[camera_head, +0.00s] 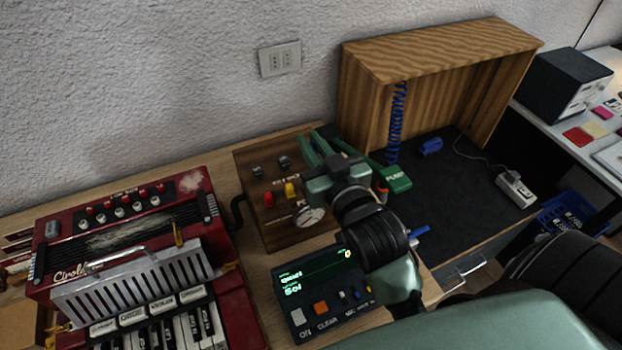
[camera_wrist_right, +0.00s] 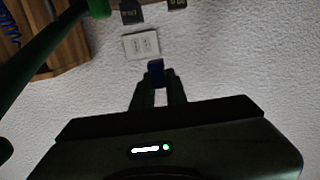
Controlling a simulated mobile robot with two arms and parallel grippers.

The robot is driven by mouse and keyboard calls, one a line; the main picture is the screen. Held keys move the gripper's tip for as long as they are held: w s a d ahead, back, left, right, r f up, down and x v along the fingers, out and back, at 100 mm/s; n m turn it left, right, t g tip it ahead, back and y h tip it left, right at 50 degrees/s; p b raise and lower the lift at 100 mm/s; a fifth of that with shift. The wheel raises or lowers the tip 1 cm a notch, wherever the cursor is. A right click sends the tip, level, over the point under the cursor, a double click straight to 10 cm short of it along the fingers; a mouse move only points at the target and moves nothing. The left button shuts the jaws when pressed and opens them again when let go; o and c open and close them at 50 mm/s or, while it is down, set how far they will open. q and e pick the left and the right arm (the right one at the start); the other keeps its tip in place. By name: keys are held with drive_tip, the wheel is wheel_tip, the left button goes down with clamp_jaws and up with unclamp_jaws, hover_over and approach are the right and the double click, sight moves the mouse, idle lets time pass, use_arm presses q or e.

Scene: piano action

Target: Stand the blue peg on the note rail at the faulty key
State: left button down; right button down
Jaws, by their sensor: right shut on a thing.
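My right gripper (camera_head: 318,145) is over the wooden control box, its fingers toward the wall. In the wrist view it (camera_wrist_right: 157,85) is shut on a small dark blue piece (camera_wrist_right: 156,68), which looks like the blue peg. The fingers hide its lower part, and I cannot make it out in the head view. The red accordion (camera_head: 238,300) lies at the left, with a silver grille (camera_head: 130,283) and piano keys (camera_head: 185,332) at the bottom edge. I cannot tell which part is the note rail. The dark display unit (camera_head: 320,300) reads "Sol". My left gripper is not in view.
The wooden control box (camera_head: 252,205) carries red and yellow knobs. A green piece marked PUMP (camera_head: 396,180) is right of my gripper. A wooden open cabinet (camera_head: 365,95) stands behind on a dark mat (camera_head: 455,195). A blue bar (camera_head: 420,231) shows beside my wrist.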

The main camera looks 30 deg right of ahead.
wheel_tip(320, 180, down, 4)
drive_tip(key=shift+r, duration=0.25)
drive_tip(key=shift+f+b, duration=0.35)
drive_tip(key=shift+f, duration=1.85)
drive_tip(key=shift+f, duration=0.15)
drive_tip(key=c, duration=1.7)
unclamp_jaws()
